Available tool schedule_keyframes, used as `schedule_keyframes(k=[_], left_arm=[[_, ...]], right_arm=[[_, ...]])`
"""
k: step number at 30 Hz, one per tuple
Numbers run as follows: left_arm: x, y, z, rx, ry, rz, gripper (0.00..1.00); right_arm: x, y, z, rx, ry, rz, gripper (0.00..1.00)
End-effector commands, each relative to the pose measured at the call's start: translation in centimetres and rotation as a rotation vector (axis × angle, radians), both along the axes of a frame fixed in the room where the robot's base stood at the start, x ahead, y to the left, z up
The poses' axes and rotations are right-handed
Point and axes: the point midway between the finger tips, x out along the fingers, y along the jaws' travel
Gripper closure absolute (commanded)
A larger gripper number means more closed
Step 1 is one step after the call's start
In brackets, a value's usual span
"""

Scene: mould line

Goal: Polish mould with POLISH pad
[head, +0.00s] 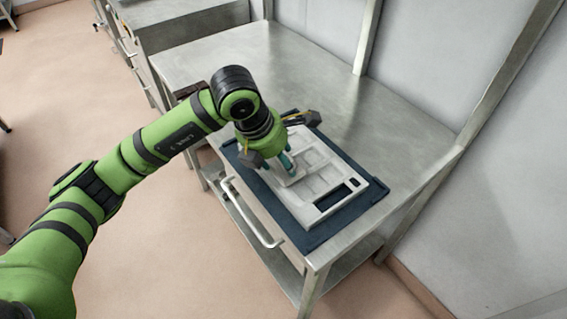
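The mould (350,189) is a pale grey, flat plate with several rectangular recesses and one dark opening near its front right end. It lies on a dark blue mat (313,239) on the metal table. My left gripper (288,166) points down over the left part of the mould, its teal fingertips close together at or just above the surface. A small pale patch under the fingertips may be the pad, but I cannot make out a pad or any POLISH lettering. Whether the fingers hold something is unclear. My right gripper is out of view.
The metal table (330,85) is bare behind the mould. A wall with metal uprights runs along its right side. A drawer handle (250,215) sticks out at the front left. A metal cabinet (180,15) stands at the back left, and open floor (60,90) lies to the left.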

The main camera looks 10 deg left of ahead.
Motion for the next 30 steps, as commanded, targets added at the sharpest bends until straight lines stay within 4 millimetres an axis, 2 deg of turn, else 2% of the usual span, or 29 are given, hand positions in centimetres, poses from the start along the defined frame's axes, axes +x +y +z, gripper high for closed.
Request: schedule_keyframes(k=[30], left_arm=[[3.8, 3.7, 0.0, -0.001, -0.002, 0.002, 0.70]], right_arm=[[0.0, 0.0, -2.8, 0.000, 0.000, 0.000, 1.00]])
